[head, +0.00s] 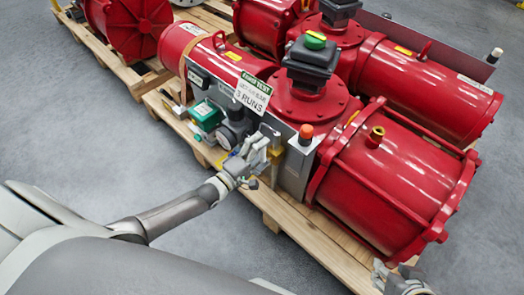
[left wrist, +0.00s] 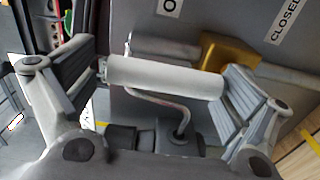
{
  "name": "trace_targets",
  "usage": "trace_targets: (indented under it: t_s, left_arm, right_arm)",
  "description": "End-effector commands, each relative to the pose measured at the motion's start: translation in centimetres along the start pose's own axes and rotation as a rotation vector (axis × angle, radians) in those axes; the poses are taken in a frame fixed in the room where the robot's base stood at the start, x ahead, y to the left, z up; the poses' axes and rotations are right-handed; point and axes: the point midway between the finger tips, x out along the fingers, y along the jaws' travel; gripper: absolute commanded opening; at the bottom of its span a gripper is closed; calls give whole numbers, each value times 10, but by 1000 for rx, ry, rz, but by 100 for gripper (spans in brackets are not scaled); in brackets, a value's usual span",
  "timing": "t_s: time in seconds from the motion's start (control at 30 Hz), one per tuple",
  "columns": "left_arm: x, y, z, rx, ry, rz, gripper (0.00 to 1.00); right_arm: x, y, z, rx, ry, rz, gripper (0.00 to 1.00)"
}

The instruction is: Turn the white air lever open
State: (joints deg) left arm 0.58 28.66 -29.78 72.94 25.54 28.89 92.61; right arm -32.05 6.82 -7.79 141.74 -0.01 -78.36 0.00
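The white air lever (left wrist: 165,77) shows in the left wrist view as a pale cylinder on a bent metal rod, in front of a grey panel (left wrist: 235,20) with a "CLOSED" label. My left gripper (left wrist: 165,85) has its fingers spread wide, one near each end of the lever. The right finger meets or overlaps the lever's right end; I cannot tell whether they touch. In the head view my left gripper (head: 250,155) is at the actuator's front panel and the lever is hard to make out. My right gripper (head: 400,278) is at the bottom right edge, its fingers unclear.
Red actuators (head: 395,185) stand on wooden pallets (head: 315,240). Around the panel are a green-topped box (head: 206,114), a round dark gauge or regulator (head: 235,128), a sign (head: 253,92) and an orange-topped button (head: 306,132). A yellow part (left wrist: 225,53) sits behind the lever. Grey floor lies clear in front.

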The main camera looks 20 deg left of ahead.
Motion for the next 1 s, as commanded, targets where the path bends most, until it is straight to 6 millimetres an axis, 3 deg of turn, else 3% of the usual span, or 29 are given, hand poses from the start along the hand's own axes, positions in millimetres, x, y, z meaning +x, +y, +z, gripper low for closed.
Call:
trace_targets:
  t_s: [0.3,0.47,1.0]
  left_arm:
    - [-3,-3,2,-1,-2,-6,99]
    - [-16,-4,1,-2,-2,-8,99]
    - [-107,-2,1,0,-2,-6,99]
  right_arm:
    - [1,-2,3,3,-9,-4,40]
    - [1,-1,2,2,-6,-2,40]
    - [0,0,1,1,-3,0,40]
